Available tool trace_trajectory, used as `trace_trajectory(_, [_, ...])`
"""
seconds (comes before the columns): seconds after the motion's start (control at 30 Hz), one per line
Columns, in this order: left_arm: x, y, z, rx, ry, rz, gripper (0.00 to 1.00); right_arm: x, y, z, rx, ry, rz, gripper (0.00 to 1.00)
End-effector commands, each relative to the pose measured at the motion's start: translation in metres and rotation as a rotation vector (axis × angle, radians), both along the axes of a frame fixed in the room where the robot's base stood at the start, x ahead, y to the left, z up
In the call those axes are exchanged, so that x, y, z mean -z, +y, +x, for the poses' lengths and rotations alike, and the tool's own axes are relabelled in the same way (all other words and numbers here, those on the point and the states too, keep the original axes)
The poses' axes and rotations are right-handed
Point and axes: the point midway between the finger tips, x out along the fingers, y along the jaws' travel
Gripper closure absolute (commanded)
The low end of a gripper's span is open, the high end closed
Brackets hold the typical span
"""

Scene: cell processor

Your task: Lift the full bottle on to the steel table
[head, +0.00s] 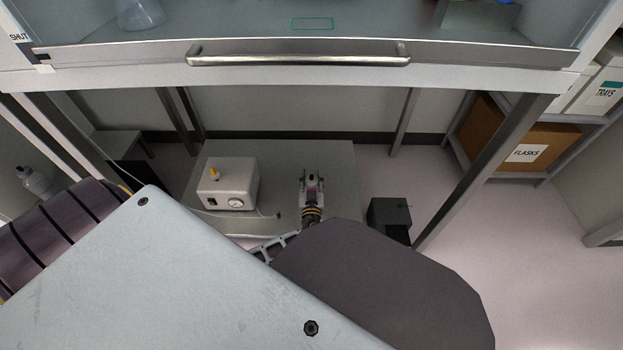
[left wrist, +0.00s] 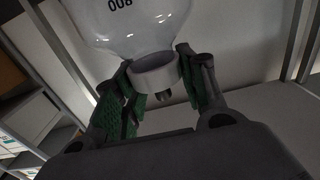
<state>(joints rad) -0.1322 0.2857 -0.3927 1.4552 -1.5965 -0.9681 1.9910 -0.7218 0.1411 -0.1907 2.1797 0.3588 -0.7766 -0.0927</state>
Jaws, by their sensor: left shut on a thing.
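The bottle (left wrist: 125,30) is clear glass with upside-down scale figures in the left wrist view. Its pale collar (left wrist: 157,73) is between the green-padded fingers of my left gripper (left wrist: 160,78), which is shut on it. I cannot tell how full it is. In the head view my left gripper (head: 312,180) is small, over a low grey table (head: 336,155); I cannot make out the bottle there. The cabinet's grey work surface (head: 240,22) is above, with a green outlined rectangle (head: 312,23). I cannot tell which surface is the steel table. My right gripper is not in view.
A white gauge box (head: 228,184) with a yellow knob stands left of the gripper. A dark box (head: 388,215) is at right. The cabinet's front rail and handle (head: 298,60) overhang the space. Bench legs (head: 480,165) and a shelf with a FLASKS carton (head: 515,142) flank it.

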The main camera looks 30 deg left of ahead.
Motion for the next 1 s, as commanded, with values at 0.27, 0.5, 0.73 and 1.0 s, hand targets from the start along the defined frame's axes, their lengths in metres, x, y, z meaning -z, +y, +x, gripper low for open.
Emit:
trace_trajectory(0.27, [-0.002,0.001,0.001,-0.001,-0.004,0.001,1.0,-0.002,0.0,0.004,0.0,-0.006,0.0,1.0])
trace_trajectory(0.5, [-0.004,0.001,0.001,-0.001,-0.004,0.001,1.0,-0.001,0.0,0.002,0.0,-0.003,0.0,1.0])
trace_trajectory(0.73, [-0.008,0.001,0.001,-0.001,-0.004,0.001,1.0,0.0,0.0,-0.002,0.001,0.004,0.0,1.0])
trace_trajectory(1.0, [-0.012,0.001,0.001,-0.001,-0.004,0.001,1.0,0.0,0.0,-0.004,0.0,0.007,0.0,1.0])
